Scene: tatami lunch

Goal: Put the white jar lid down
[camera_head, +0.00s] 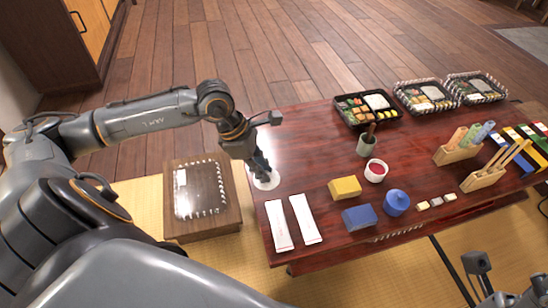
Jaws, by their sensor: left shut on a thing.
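The white jar lid (267,182) is a small round disc at the left end of the dark red table (310,150). My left gripper (263,176) points down and is shut on the lid, covering part of it. The lid is at or just above the tabletop; I cannot tell if it touches. A white open jar (376,171) with red contents stands near the table's middle. Part of my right gripper (482,272) shows at the lower right, away from the lid; its fingers are not clear.
Lunch boxes (366,108) line the far side. A wooden box (203,229) is left of the table. Bare tabletop lies around the lid.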

